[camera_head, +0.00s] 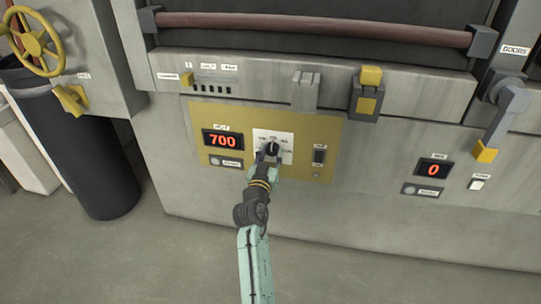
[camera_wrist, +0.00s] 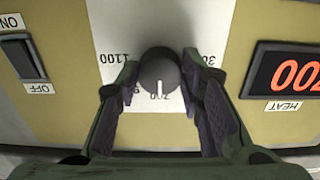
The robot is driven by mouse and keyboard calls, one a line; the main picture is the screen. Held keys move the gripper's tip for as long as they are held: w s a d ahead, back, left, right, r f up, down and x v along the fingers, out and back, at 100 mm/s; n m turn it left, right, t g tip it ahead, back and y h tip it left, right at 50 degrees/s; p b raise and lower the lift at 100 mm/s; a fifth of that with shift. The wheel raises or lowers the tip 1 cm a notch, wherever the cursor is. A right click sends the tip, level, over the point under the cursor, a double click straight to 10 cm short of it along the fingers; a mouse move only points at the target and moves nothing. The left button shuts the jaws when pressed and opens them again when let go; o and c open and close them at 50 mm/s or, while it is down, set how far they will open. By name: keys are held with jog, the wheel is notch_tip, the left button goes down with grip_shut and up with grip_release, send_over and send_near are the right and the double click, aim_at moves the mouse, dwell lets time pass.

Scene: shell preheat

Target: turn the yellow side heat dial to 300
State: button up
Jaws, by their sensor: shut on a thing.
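The dark round heat dial (camera_head: 272,147) sits on a white plate (camera_head: 287,137) in the yellow panel (camera_head: 240,118). My gripper (camera_head: 269,154) is at the dial, its two fingers shut on the sides of the knob. In the wrist view, which is upside down, the dial (camera_wrist: 159,72) is between my fingertips (camera_wrist: 160,80). Its white pointer mark points at a partly hidden label that looks like 700. A 1100 label is at the picture's left, and a partly covered 300 label is at the right. The red heat display (camera_head: 222,140) reads 700.
An ON/OFF switch (camera_head: 319,155) is right of the dial. Another red display (camera_head: 433,169) farther right reads 0. A dark barrel (camera_head: 82,150) and a yellow handwheel (camera_head: 34,43) are at the left. The floor before the panel is clear.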

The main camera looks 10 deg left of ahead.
jog(key=shift+n, duration=0.3)
jog(key=n+p, duration=0.1)
jog(key=n, duration=0.3)
jog(key=shift+d, duration=0.1)
jog(key=n+p, duration=0.2)
jog(key=n, duration=0.4)
jog(key=shift+r, duration=0.15)
jog(key=n+p, duration=0.3)
jog(key=n, duration=0.2)
jog(key=shift+n+p, duration=1.05)
jog(key=shift+n, duration=1.05)
jog(key=o, duration=1.2)
jog(key=shift+c, duration=0.2)
